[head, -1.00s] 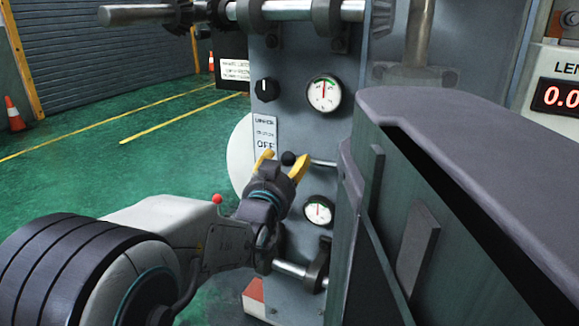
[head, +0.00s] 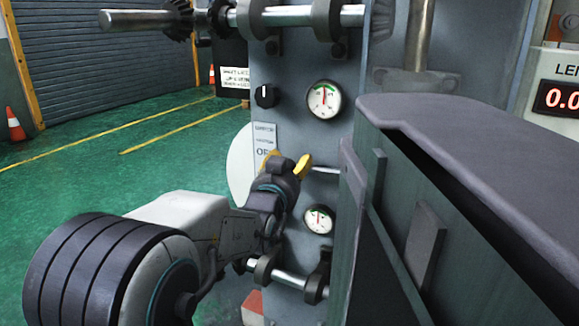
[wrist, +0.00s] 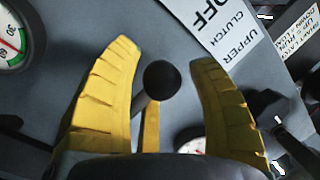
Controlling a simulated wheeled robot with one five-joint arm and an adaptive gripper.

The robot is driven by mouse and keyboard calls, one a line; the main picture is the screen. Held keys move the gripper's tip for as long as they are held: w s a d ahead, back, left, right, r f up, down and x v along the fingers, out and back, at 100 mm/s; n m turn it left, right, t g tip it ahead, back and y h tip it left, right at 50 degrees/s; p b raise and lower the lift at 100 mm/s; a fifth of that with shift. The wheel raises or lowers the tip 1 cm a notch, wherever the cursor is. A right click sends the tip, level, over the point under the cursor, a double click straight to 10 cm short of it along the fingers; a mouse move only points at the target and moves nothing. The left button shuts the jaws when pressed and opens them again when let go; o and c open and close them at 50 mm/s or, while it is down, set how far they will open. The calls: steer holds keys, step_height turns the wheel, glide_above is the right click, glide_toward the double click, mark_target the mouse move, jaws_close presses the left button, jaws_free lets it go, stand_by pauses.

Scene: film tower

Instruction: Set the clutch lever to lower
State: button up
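The clutch lever has a black ball knob (wrist: 161,80), and in the head view its metal rod (head: 326,170) sticks out from the grey panel. My gripper (head: 287,163) is at the lever, and its fingers hide the knob there. In the wrist view my gripper (wrist: 162,62) is open, with one yellow finger on each side of the knob and visible gaps to both. A white label (wrist: 215,28) reading OFF, CLUTCH and UPPER is on the panel beside the knob; anything below UPPER is not readable.
A dial gauge (head: 324,100) and a black rotary switch (head: 265,96) sit above the lever, and another gauge (head: 318,219) below. A large grey cabinet (head: 460,135) stands close on the right. Green floor (head: 110,170) is open on the left.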

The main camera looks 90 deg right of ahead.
jaws_close()
step_height(320, 180, down, 7)
steer(key=s+n+y, duration=0.1)
steer(key=n, duration=0.4)
steer(key=shift+s+a+f+n, duration=0.2)
steer(key=shift+a+n, duration=0.1)
steer(key=shift+a, duration=0.15)
stand_by(0.5)
steer(key=shift+c, duration=0.7)
jaws_free()
steer(key=o, duration=0.3)
steer(key=shift+r, duration=0.1)
steer(key=shift+s+r, duration=0.1)
steer(key=shift+r, duration=0.05)
steer(key=shift+a, duration=0.1)
